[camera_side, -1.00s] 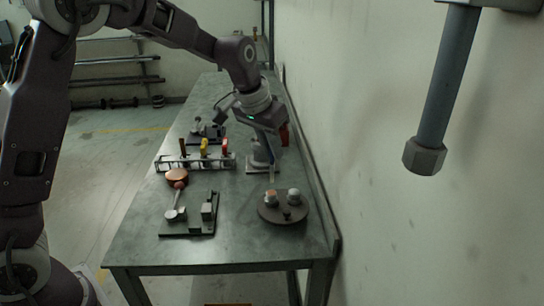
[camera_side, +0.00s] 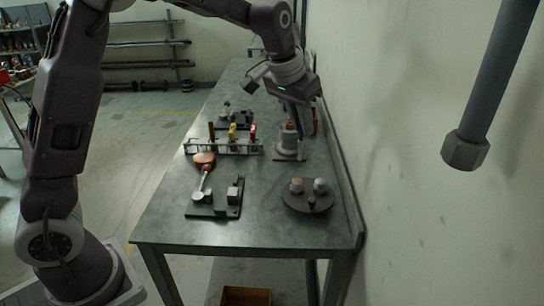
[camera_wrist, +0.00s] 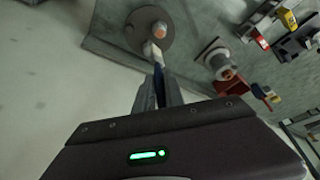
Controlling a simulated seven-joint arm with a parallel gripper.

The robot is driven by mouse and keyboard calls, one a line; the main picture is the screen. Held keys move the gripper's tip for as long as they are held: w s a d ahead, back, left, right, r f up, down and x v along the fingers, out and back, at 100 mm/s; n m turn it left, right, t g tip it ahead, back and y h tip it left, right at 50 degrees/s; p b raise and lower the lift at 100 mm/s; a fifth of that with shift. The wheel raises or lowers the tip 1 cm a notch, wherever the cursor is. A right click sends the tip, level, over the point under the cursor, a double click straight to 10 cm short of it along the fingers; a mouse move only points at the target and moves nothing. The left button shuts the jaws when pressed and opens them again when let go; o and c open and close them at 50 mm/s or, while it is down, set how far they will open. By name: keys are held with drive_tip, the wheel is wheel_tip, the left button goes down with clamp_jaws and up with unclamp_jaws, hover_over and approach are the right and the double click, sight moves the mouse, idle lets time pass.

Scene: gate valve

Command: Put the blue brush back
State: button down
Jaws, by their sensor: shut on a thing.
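My gripper (camera_side: 299,112) is shut on the blue brush, pointing down above the bench. In the wrist view the brush's dark blue handle (camera_wrist: 158,76) shows between the fingers, with a pale tip beyond it. In the side view the pale tip hangs beside the grey valve body (camera_side: 287,140); I cannot tell whether they touch.
A round dark plate (camera_side: 308,206) with small knobs lies at the front right. A dark fixture board (camera_side: 214,211) with a copper-coloured round part (camera_side: 204,159) behind it is at the front left. A wall runs along the bench's right side. The front middle is clear.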

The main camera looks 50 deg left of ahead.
wheel_tip(320, 180, up, 5)
drive_tip(key=shift+a+r, duration=0.1)
drive_tip(key=shift+r, duration=0.05)
drive_tip(key=s+a+n+g+y, duration=0.15)
drive_tip(key=a+n, duration=0.25)
drive_tip(key=a, duration=1)
drive_tip(key=s+a+n+y, duration=0.1)
drive_tip(key=s+a+n, duration=0.2)
drive_tip(key=a, duration=1.1)
drive_tip(key=s+a+n+y, duration=0.15)
drive_tip(key=a+n, duration=0.25)
drive_tip(key=a, duration=1.1)
drive_tip(key=f, duration=1.9)
drive_tip(key=shift+d+f, duration=0.25)
drive_tip(key=shift+f, duration=0.05)
drive_tip(key=shift+f, duration=0.1)
drive_tip(key=c, duration=1.4)
unclamp_jaws()
